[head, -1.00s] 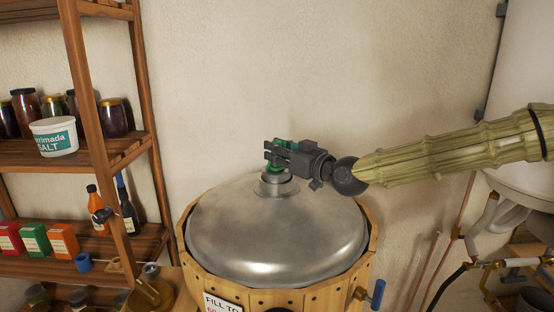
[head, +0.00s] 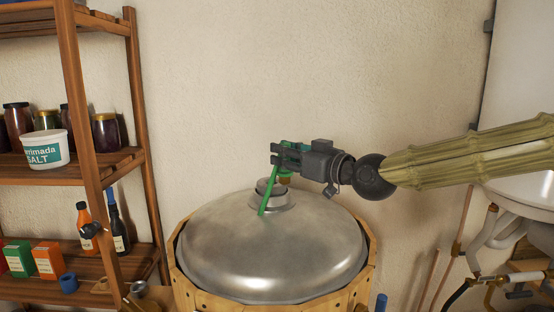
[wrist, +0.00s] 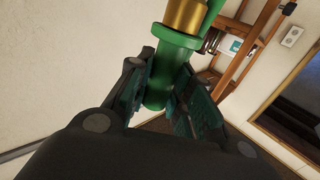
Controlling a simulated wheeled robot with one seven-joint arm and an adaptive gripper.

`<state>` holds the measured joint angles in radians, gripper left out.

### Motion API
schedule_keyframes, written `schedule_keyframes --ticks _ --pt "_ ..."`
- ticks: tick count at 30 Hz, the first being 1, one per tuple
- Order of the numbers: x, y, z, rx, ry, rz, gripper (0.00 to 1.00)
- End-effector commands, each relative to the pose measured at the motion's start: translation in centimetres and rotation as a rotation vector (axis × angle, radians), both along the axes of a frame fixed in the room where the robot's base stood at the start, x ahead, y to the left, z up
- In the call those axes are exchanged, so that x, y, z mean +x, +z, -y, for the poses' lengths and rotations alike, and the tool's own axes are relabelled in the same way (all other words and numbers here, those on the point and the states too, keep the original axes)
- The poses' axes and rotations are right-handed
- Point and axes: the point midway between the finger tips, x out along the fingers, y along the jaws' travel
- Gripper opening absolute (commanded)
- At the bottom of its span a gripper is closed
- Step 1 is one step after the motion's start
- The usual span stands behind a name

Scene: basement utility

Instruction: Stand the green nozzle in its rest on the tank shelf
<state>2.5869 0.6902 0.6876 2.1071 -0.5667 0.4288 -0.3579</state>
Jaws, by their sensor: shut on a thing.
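The green nozzle (head: 268,190) is held in my gripper (head: 277,154) above the domed metal lid. A long thin green part slants down from the jaws, in front of the lid's raised collar (head: 277,197). A small brass-coloured part shows just under the jaws. In the wrist view, the nozzle's green barrel (wrist: 164,75) with a brass end (wrist: 186,14) stands between the two jaw pads (wrist: 162,108). I cannot tell whether the nozzle's lower end touches the collar. I cannot make out the nozzle's rest on a tank shelf.
The metal lid (head: 300,250) sits on a wooden tub (head: 188,290). A wooden shelf unit (head: 85,130) with jars, a salt tub (head: 44,149), bottles and boxes stands at the left. A white tank (head: 525,90) with pipes stands at the right. The wall behind is bare.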

Motion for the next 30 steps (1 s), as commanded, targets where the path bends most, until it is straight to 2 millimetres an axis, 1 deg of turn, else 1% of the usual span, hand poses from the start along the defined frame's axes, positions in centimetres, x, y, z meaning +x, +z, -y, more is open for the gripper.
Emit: schedule_keyframes --ticks 1,6,12,21,30 --pt "-0.9 -0.1 0.4 0.001 0.000 0.003 0.00" --pt "-3.5 0.2 1.7 0.002 0.000 0.002 0.00" --pt "-5.9 0.5 2.8 0.002 0.000 0.002 0.00" --pt "-7.7 0.8 3.7 0.001 0.000 0.001 0.00" --pt "-8.0 0.8 3.8 0.001 0.000 -0.001 0.00"
